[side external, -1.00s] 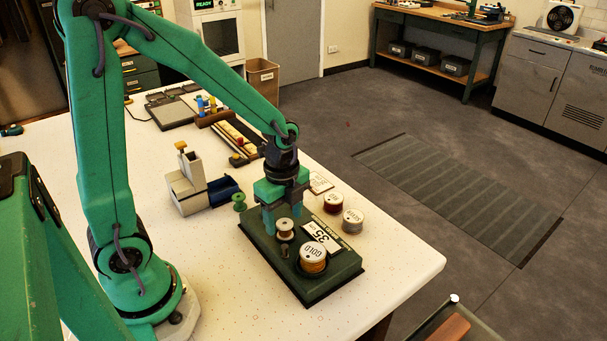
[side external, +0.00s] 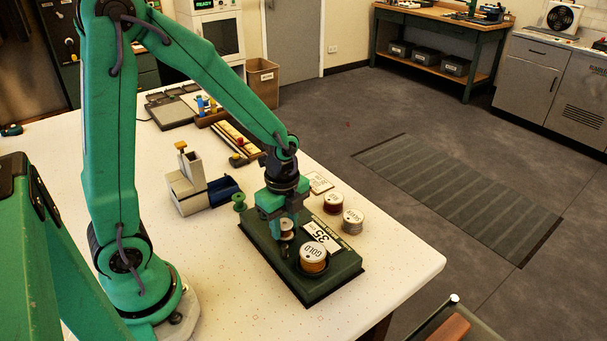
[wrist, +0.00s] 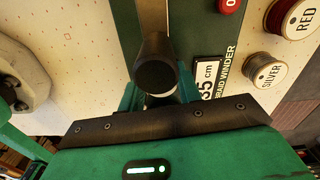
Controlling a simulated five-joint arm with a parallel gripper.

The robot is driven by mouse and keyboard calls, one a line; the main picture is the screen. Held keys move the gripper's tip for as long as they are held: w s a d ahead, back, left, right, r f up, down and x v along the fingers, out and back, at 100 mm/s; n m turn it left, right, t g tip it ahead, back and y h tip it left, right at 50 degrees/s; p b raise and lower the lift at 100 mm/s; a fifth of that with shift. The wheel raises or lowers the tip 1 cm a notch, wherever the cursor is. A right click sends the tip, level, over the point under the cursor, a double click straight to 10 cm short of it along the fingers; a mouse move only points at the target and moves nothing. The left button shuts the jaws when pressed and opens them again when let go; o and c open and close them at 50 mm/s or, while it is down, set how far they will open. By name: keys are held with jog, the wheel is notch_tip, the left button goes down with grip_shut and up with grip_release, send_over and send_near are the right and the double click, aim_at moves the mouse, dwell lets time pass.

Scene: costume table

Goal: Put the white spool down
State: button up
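The white spool (side external: 286,228) is on the left part of the dark green braid winder (side external: 335,281), partly hidden by my gripper. My gripper (side external: 284,226) points down over the winder, with its green fingers around or right beside the spool. In the wrist view a pale piece of the spool (wrist: 158,101) shows between the fingers, behind a black knob (wrist: 155,62). I cannot tell whether the fingers press on it.
The gold spool (side external: 313,256) stands on the winder close to my gripper. The red spool (side external: 333,203) and silver spool (side external: 352,221) stand behind the winder. A small green spool (side external: 239,201) stands left of it. The front table area (side external: 240,300) is clear.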

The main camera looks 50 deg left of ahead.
aim_at(285, 226)
jog(key=c, duration=0.3)
jog(key=shift+r, duration=0.15)
jog(key=shift+r, duration=0.85)
jog(key=r, duration=0.2)
jog(key=shift+s+d+r, duration=0.15)
jog(key=shift+d+r, duration=0.15)
jog(key=shift+d, duration=0.05)
jog(key=s+d+r, duration=0.2)
jog(key=d, duration=0.1)
jog(key=s+d+r, duration=0.1)
jog(key=d+r, duration=0.1)
jog(key=d, duration=0.1)
jog(key=s+d+r, duration=0.2)
jog(key=d, duration=0.1)
jog(key=shift+s+d+r, duration=0.15)
jog(key=shift+s+r, duration=0.05)
jog(key=shift+s, duration=0.15)
